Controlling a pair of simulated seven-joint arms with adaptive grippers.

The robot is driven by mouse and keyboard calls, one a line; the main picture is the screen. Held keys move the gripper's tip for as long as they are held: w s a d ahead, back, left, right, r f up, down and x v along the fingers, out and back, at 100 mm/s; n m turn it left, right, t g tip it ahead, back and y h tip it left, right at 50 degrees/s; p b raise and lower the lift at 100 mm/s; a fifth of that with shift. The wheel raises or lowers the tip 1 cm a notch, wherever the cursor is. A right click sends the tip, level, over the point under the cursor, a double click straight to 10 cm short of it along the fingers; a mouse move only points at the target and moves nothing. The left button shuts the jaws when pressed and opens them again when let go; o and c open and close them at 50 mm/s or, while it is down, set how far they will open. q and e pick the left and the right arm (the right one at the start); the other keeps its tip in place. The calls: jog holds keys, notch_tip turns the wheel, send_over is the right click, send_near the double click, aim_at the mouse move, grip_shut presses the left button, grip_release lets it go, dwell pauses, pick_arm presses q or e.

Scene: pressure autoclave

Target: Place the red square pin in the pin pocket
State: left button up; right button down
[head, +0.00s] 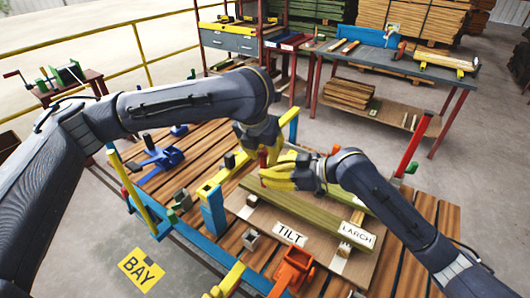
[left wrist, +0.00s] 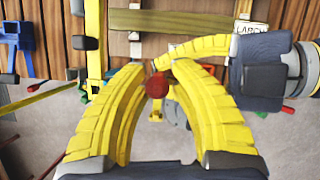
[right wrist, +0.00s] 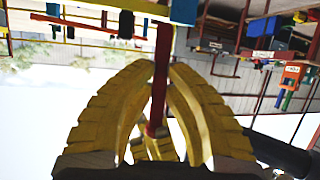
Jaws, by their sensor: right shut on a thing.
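The red square pin (head: 263,158) is held above the slatted bench. My right gripper (head: 268,176) is shut on it; in the right wrist view the pin (right wrist: 161,75) stands between the fingertips. My left gripper (head: 260,148) is close by. In the left wrist view its fingers (left wrist: 160,68) lie on both sides of the pin's round red end (left wrist: 157,86), spaced wider than the pin. A small grey square fitting (head: 250,238) sits on the bench front; I cannot tell whether it is the pin pocket.
Long timbers (head: 310,208) lie under the grippers, by the TILT label (head: 290,234) and LARCH label (head: 356,235). A blue post (head: 213,212) stands left, an orange clamp (head: 293,268) in front. A red post (head: 412,145) rises at right. A blue clamp (head: 160,158) is at left.

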pick_arm(q)
grip_shut()
pick_arm(e)
jog(key=c, duration=1.3)
grip_release()
